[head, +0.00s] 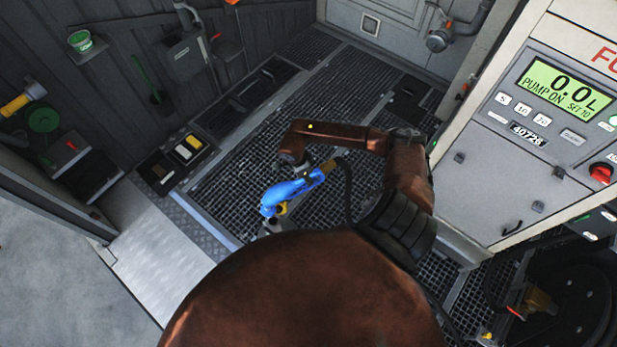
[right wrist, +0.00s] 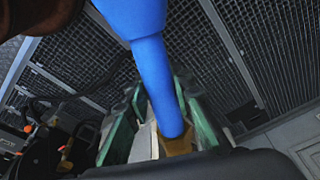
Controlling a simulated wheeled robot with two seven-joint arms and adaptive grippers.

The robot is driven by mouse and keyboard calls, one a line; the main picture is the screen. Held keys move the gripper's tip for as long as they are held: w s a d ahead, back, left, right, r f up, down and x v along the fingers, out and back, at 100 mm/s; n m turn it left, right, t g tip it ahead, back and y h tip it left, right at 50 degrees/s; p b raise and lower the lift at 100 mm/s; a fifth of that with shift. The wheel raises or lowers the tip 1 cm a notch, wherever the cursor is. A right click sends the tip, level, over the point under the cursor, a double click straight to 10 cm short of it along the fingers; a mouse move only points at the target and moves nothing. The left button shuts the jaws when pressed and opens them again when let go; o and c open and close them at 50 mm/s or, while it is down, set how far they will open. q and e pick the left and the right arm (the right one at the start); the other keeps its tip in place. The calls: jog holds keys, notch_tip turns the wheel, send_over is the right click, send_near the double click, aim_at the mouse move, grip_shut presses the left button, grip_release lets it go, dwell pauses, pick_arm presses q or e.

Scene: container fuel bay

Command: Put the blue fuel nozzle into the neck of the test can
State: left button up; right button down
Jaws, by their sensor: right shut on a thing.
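The blue fuel nozzle (head: 287,191) is in the middle of the head view, above the floor grating, tilted with its blue end toward the lower left. A black hose runs from its upper right end. My right gripper (right wrist: 163,100) is shut on the nozzle. In the right wrist view the nozzle (right wrist: 152,65) passes between its green-padded fingers, with a yellow-brown part at its lower end. A small grey part (head: 272,226) shows below the nozzle at the edge of my body; I cannot tell what it is. I cannot make out the test can. My left gripper is not in view.
The fuel pump (head: 510,135) stands at the right, its display reading 0.0 L and PUMP ON. Coiled hose (head: 575,290) lies at the lower right. A sectioned tray (head: 178,158) is on the left. Open floor grating (head: 325,100) lies beyond the arm.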

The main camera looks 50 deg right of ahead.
jog(key=shift+s+d+f, duration=0.2)
jog(key=shift+f, duration=0.25)
jog(key=shift+f+b, duration=0.5)
jog(key=shift+b, duration=0.05)
jog(key=x, duration=0.1)
jog(key=b+x, duration=0.2)
jog(key=shift+a+f, duration=0.1)
jog(key=shift+a, duration=0.2)
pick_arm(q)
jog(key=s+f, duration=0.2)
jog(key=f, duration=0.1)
pick_arm(e)
jog(key=shift+w, duration=0.1)
jog(key=shift+f, duration=0.1)
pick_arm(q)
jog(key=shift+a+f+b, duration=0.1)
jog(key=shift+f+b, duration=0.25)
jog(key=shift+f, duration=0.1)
pick_arm(e)
jog(key=shift+f, duration=0.25)
